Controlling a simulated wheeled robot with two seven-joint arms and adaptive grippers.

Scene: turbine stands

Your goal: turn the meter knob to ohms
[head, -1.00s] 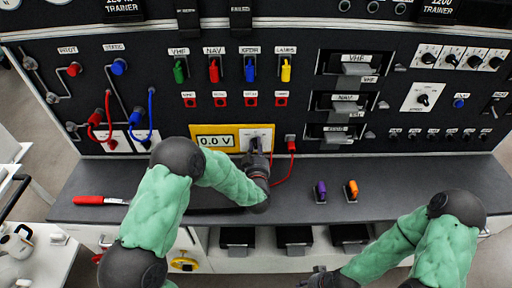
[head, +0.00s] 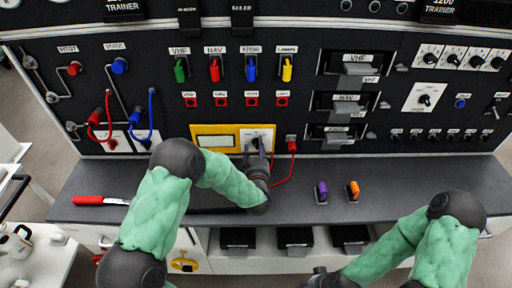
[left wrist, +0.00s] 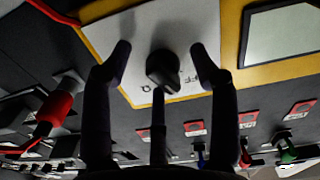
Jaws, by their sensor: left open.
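The yellow meter (head: 196,133) is set low in the middle of the dark panel. Its display (head: 217,140) is blank. Its black knob (left wrist: 162,70) sits on a white plate (left wrist: 188,18) in the left wrist view, with lettering beside it that I can only partly read. My left gripper (head: 255,150) is at the knob, also seen in the left wrist view (left wrist: 162,52). It is open, with a finger on each side of the knob and gaps showing. My right gripper (head: 320,278) is low at the bottom edge, away from the meter, and its fingers are not clear.
A red probe (head: 291,144) with a red lead is right of the meter. A purple plug (head: 321,191) and an orange plug (head: 352,190) stand on the grey shelf (head: 400,175). A red-handled tool (head: 90,200) lies at the left.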

